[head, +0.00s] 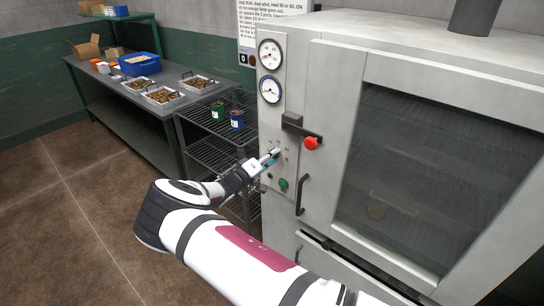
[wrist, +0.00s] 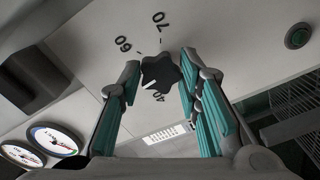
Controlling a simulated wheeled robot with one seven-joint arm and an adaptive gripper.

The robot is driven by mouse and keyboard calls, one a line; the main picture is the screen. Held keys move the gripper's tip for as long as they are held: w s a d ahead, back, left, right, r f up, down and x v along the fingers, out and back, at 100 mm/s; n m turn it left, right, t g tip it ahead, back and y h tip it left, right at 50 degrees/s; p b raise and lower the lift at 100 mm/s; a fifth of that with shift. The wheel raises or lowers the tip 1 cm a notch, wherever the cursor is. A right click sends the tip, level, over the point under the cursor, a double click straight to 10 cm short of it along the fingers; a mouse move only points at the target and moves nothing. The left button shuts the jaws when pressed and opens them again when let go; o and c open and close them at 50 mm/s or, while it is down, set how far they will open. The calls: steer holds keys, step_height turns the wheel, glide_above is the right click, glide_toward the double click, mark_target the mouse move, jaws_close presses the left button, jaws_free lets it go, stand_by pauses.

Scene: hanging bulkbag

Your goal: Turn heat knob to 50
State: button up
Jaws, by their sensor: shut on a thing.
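The heat knob (wrist: 161,72) is a dark lobed knob on the pale oven panel, seen close in the wrist view. The marks 60, 70 and 40 show around it; another mark at lower left is partly hidden by a finger. A white line on the knob points to the lower left, between the 40 and that mark. My gripper (wrist: 160,66) has its teal-padded fingers on both sides of the knob, shut on it. In the head view my gripper (head: 274,155) reaches the panel and hides most of the knob.
Above are two gauges (head: 270,56) and a red-ended lever (head: 312,143). A green button (head: 283,184) and a door handle (head: 301,195) are close by. A wire rack (head: 200,150) with two cans stands left of the oven, beside a table with trays. The floor at left is clear.

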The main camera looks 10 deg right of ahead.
steer(key=shift+f+m, duration=0.1)
steer(key=shift+m, duration=0.5)
steer(key=o, duration=1.1)
steer(key=shift+o, duration=0.2)
steer(key=shift+a, duration=0.1)
steer(key=v, duration=1.2)
